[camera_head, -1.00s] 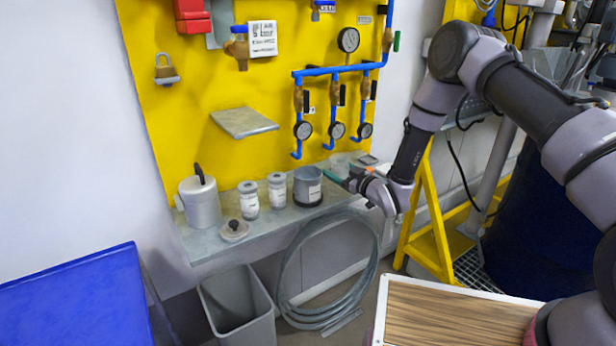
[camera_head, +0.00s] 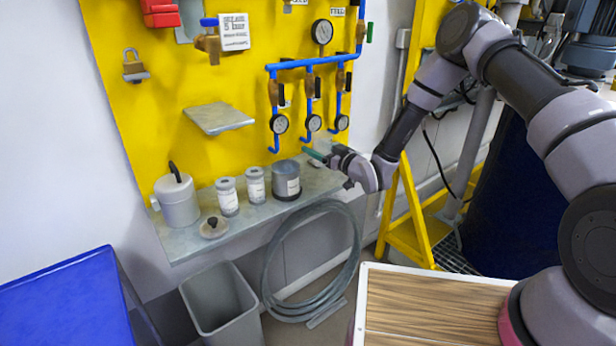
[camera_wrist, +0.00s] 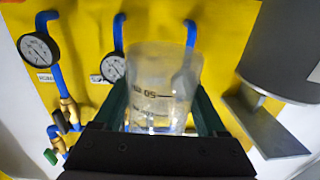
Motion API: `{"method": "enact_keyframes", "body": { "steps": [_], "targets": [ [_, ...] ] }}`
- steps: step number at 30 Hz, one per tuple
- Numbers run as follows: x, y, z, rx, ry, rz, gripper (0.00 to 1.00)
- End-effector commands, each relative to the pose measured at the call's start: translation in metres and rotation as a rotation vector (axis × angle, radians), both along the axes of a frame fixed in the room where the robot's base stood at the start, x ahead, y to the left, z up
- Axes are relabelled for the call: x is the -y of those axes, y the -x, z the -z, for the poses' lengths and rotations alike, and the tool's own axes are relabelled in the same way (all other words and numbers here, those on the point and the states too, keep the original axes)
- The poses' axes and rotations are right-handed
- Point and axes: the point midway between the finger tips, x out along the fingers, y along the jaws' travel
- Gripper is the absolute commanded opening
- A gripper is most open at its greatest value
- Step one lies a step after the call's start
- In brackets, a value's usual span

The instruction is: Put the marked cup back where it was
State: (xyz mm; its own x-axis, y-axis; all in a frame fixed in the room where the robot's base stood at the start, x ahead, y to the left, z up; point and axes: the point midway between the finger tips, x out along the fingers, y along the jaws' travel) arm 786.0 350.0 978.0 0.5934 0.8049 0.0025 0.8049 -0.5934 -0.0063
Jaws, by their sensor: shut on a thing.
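The marked cup (camera_wrist: 160,85) is a clear beaker with dark graduation lines and figures. In the wrist view it stands between the two green fingers of my gripper (camera_wrist: 165,112), which is shut on it. In the head view my gripper (camera_head: 316,155) is above the right part of the metal ledge (camera_head: 190,240), right of the dark grey pot (camera_head: 286,183). The cup is too faint to make out clearly there. The ledge under my gripper is partly hidden by my wrist.
The grey pot also shows close by in the wrist view (camera_wrist: 285,50). Two labelled jars (camera_head: 228,197), a lidded canister (camera_head: 177,200) and a knobbed lid (camera_head: 213,228) stand farther left. Blue pipes with gauges (camera_head: 279,124) and a small wall shelf (camera_head: 217,118) are behind.

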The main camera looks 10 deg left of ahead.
Motion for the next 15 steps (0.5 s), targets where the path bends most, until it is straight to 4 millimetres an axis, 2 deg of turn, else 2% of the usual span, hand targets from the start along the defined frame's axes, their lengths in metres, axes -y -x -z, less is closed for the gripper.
{"method": "enact_keyframes", "body": {
  "steps": [1, 4, 12, 15],
  "targets": [
    [0.001, -0.002, -0.014, 0.004, -0.002, 0.000, 0.08],
    [0.000, -0.001, -0.021, 0.003, 0.002, -0.004, 0.08],
    [-0.001, 0.000, 0.023, 0.003, 0.004, -0.007, 0.08],
    [0.000, -0.001, 0.031, 0.003, 0.004, -0.007, 0.08]
  ]
}}
